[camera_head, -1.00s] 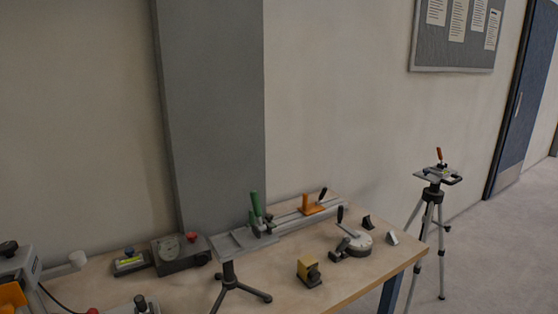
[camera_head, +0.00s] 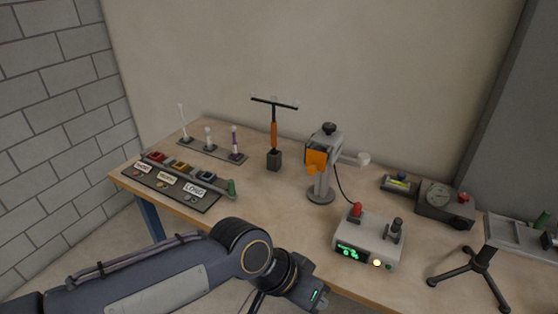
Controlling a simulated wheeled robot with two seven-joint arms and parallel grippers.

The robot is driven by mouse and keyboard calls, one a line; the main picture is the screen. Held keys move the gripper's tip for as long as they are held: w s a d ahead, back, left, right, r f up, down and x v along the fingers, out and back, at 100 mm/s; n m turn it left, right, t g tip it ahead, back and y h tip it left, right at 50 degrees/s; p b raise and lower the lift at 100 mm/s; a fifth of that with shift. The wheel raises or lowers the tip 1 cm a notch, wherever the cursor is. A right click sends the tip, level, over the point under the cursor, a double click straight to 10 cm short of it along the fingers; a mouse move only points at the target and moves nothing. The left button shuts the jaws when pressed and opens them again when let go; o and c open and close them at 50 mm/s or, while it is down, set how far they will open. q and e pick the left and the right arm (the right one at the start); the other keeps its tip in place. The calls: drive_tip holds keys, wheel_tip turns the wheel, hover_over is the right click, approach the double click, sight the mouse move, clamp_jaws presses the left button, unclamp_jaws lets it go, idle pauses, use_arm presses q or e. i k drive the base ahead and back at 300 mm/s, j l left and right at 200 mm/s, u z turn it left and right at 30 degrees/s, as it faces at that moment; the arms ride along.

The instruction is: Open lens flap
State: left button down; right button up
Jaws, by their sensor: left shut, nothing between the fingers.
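A grey post-mounted instrument (camera_head: 322,180) stands on a round base on the table, a little right of the picture's middle. An orange plate (camera_head: 316,157), which looks like the lens flap, sits on its front left side and covers what is behind it. A pale round-ended arm sticks out to the instrument's right. My left gripper (camera_head: 312,296) is at the bottom of the view, in front of the table's near edge, well below and apart from the instrument. It is shut and empty; its fingertips hardly show. My right gripper is out of view.
A grey box with a green display (camera_head: 367,241) stands right of my left gripper. A labelled button panel (camera_head: 172,184), rods on a strip and an orange-handled T-stand (camera_head: 274,135) are at left. A dial box (camera_head: 443,203) and a small tripod platform (camera_head: 482,258) are at right.

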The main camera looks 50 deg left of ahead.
sight(316, 160)
drive_tip(key=u, duration=1.45)
drive_tip(key=i+j+u, duration=0.35)
drive_tip(key=k+l, duration=0.1)
